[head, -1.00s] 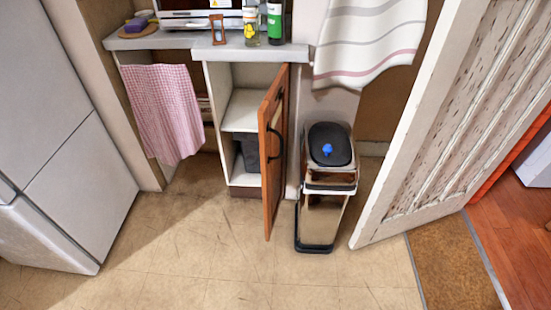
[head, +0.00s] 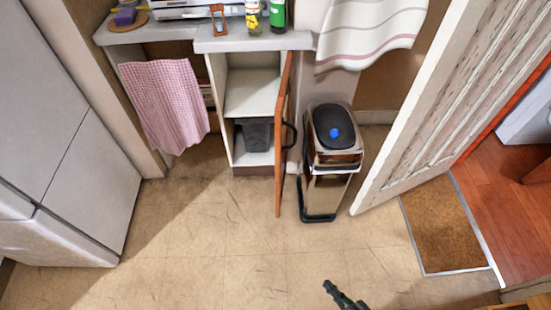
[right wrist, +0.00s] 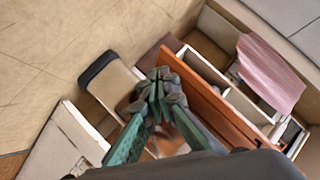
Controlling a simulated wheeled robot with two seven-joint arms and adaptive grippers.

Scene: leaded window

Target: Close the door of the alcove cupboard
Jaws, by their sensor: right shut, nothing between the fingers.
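The alcove cupboard (head: 264,92) stands open under the grey worktop, with a white shelf and a dark grey bin (head: 256,133) inside. Its wooden door (head: 281,160) sticks out towards me and shows almost edge-on, with a dark handle (head: 291,136) on its right face. My right gripper (head: 332,289) is at the bottom edge of the head view, over the floor, well short of the door. In the right wrist view the gripper (right wrist: 158,82) is shut and empty, and the orange-brown door (right wrist: 205,98) shows beyond its fingertips. My left gripper is not in view.
A chrome pedal bin (head: 328,190) with a black lid stands just right of the door. An open white room door (head: 440,110) is farther right, by a brown mat (head: 443,225). A fridge (head: 70,130) is at left. The floor between is clear.

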